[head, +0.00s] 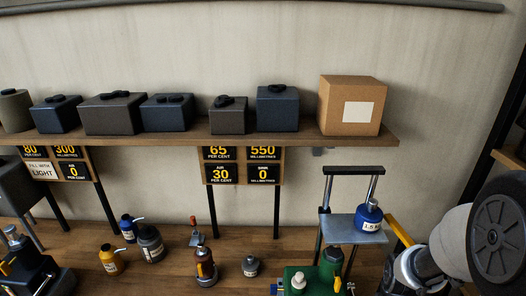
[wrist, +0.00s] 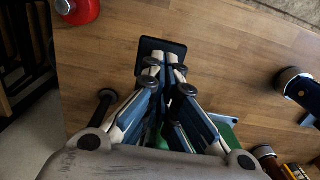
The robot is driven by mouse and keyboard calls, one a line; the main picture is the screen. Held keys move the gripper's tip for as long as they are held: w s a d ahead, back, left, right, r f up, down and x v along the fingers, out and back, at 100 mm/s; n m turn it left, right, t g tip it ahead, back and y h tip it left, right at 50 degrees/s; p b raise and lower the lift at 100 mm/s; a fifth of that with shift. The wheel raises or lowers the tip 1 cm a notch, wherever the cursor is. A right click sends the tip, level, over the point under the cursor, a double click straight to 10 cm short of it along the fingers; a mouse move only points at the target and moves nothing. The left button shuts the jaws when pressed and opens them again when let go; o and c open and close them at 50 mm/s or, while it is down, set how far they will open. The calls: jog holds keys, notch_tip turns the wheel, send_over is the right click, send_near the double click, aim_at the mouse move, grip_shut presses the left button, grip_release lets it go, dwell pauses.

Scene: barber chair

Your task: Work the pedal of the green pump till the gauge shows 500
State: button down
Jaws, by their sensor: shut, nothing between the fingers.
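The green pump (head: 312,283) is at the bottom edge of the head view, cut off below. In the wrist view its green body (wrist: 226,128) shows partly behind my gripper. A black square pad (wrist: 172,46), which looks like the pedal, lies just beyond my gripper's fingertips (wrist: 162,66). My fingers are together and empty, over or at the pad's near edge; I cannot tell whether they touch it. In the head view my fingertips are out of sight. Dark signs with yellow numbers (head: 241,164) read 65 per cent, 550 millimetres, 30 per cent and 0 millimetres; which is the pump's gauge is unclear.
A blue container labelled 1.5 K (head: 369,215) stands on a grey raised plate (head: 340,232) behind the pump. Several bottles and jacks stand to the left. A shelf (head: 215,134) with boxes runs along the wall. A red object (wrist: 78,10) is at the wrist view's upper left.

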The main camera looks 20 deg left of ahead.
jog(key=shift+f, duration=0.15)
jog(key=shift+s+f+b, duration=0.1)
jog(key=shift+f+b, duration=1.05)
jog(key=shift+f, duration=0.15)
jog(key=shift+f+b, duration=0.35)
jog(key=shift+f, duration=0.05)
notch_tip(320, 180, down, 6)
jog(key=w+b, duration=0.1)
jog(key=b, duration=0.3)
jog(key=shift+a+f+b, duration=0.2)
jog(key=shift+b, duration=0.2)
jog(key=shift+f, duration=0.1)
jog(key=shift+w+f+b, duration=0.15)
jog(key=shift+f+b, duration=0.3)
jog(key=shift+f, duration=0.05)
jog(key=shift+w+r, duration=0.1)
jog(key=shift+r, duration=0.05)
dwell(1.1)
